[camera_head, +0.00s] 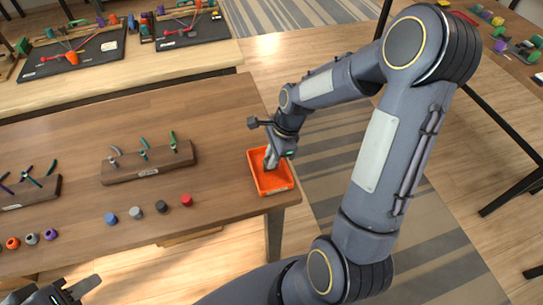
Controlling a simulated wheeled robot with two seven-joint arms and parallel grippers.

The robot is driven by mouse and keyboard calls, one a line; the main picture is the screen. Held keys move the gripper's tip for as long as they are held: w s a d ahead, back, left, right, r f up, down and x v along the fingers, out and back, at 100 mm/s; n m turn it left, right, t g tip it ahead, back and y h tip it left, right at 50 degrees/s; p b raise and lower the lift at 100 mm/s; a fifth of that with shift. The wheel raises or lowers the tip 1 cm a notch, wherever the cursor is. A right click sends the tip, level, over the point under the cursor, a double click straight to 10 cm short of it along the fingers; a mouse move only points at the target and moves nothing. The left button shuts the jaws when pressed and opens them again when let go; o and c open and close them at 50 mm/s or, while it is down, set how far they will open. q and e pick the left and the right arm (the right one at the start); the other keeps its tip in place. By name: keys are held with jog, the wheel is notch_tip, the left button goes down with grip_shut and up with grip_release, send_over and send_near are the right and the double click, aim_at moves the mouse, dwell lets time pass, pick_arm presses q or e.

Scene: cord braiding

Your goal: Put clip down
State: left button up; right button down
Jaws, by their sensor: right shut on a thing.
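My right gripper (269,166) reaches down into the orange tray (290,186) at the table's right end. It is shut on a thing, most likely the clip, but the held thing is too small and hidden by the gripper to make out. A dark wooden rack (150,172) left of the tray holds clips, among them a grey one (115,152) and green ones (173,139). My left gripper (80,287) shows at the bottom left, apart from the table objects; its jaw opening is unclear.
A blue cylinder (111,219), a grey one (135,213), a dark one (161,207) and a red one (187,200) stand in a row before the rack. Another clip rack (30,194) is at the left. The table's right edge lies just beyond the tray.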

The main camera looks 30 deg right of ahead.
jog(key=shift+f, duration=0.15)
jog(key=c, duration=1.4)
grip_release()
jog(key=w+v, duration=0.1)
jog(key=v, duration=1.1)
jog(key=s+a+r+n+t, duration=0.1)
jog(key=s+a+n, duration=0.1)
jog(key=s+n, duration=0.3)
jog(key=s+a+r+n+t, duration=0.2)
jog(key=s+a+n, duration=0.1)
jog(key=s+n, duration=0.3)
jog(key=s+a+r+n+t, duration=0.1)
jog(key=s+a+n, duration=0.2)
jog(key=s+n, duration=0.3)
jog(key=shift+a+r+n+t+p, duration=0.2)
jog(key=shift+r+n+t+p, duration=0.15)
jog(key=shift+n, duration=0.65)
